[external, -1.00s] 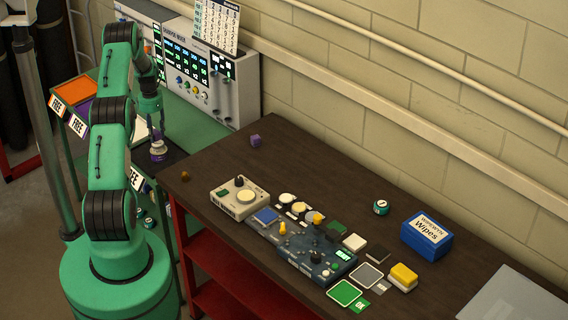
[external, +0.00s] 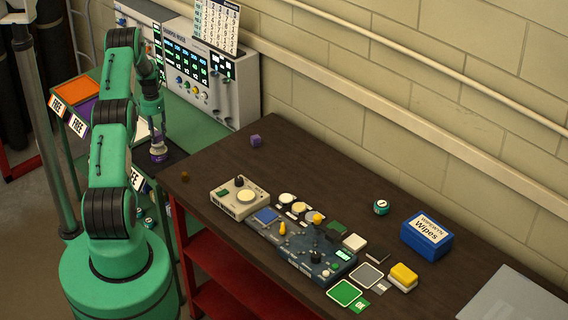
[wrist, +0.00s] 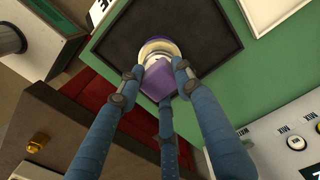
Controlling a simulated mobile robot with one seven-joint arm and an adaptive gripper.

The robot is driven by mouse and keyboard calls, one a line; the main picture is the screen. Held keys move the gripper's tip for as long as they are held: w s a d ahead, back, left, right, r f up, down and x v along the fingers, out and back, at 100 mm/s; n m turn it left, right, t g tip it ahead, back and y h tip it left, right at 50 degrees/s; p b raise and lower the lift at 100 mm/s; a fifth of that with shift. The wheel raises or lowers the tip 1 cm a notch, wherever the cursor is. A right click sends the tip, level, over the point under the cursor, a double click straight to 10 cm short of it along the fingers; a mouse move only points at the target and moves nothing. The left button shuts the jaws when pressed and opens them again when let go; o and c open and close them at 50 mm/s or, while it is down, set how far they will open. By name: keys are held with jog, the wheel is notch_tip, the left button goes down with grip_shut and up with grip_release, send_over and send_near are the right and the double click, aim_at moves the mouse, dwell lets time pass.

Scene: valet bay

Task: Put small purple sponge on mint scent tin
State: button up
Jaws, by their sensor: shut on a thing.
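My gripper (wrist: 160,82) is shut on a purple piece (wrist: 158,88), with its blue fingers around it; they partly cover it. A round, pale thing with purple and yellowish bands (wrist: 158,48) shows just past the fingertips; I cannot tell whether it touches the purple piece. In the external view my gripper (external: 158,150) is low over the dark mat on the green table at the left.
A dark mat (wrist: 205,25) lies below my gripper on the green surface (wrist: 245,70). A control panel (external: 190,65) stands behind. The brown table holds a cream box (external: 239,200), a dark console (external: 316,262), a yellow-topped block (external: 403,276) and a blue wipes box (external: 427,237).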

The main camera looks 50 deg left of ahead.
aim_at(156, 133)
jog(key=shift+f, duration=0.6)
jog(key=shift+f, duration=0.15)
jog(key=o, duration=0.8)
jog(key=shift+o, duration=0.2)
notch_tip(156, 133, up, 12)
jog(key=b, duration=0.1)
dwell(0.6)
jog(key=shift+r, duration=0.2)
